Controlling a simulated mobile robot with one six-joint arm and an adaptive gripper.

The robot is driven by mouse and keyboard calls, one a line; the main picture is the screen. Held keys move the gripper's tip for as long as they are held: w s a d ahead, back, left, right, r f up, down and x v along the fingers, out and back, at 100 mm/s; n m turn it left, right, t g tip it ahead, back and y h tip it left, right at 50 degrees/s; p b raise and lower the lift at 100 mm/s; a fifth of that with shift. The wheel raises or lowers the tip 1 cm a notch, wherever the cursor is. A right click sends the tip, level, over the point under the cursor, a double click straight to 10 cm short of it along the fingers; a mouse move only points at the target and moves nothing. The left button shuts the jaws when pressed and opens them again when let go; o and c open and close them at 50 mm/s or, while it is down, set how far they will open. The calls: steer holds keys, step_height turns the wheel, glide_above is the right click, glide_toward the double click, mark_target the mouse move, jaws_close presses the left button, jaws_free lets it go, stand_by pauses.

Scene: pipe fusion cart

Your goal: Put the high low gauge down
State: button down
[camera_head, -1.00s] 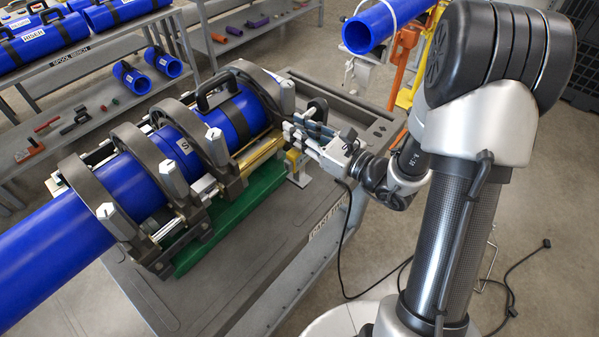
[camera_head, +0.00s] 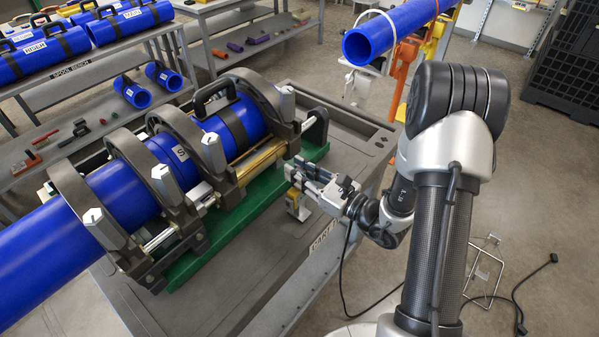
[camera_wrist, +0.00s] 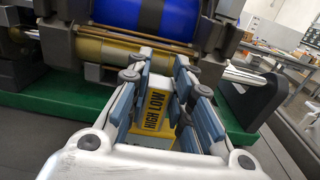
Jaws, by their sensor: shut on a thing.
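The high low gauge (camera_head: 294,198) is a small yellow and white piece at the right side of the cart (camera_head: 245,270), close to its edge. My gripper (camera_head: 297,172) is shut on it from the right, level or nearly so. In the wrist view, my gripper (camera_wrist: 158,78) has the gauge (camera_wrist: 155,112) between its blue-padded fingers, with the "HIGH LOW" label facing the camera. The gauge looks upright. I cannot tell whether its foot touches the cart top.
The fusion machine (camera_head: 210,150) clamps a blue pipe (camera_head: 110,190) just left of my gripper, on a green base (camera_head: 225,230). Bare cart top lies in front of it. A blue pipe (camera_head: 390,30) overhangs behind my arm. A cable (camera_head: 345,285) hangs beside the cart.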

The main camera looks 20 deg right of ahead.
steer(key=shift+f, duration=0.1)
steer(key=c, duration=1.4)
jaws_free()
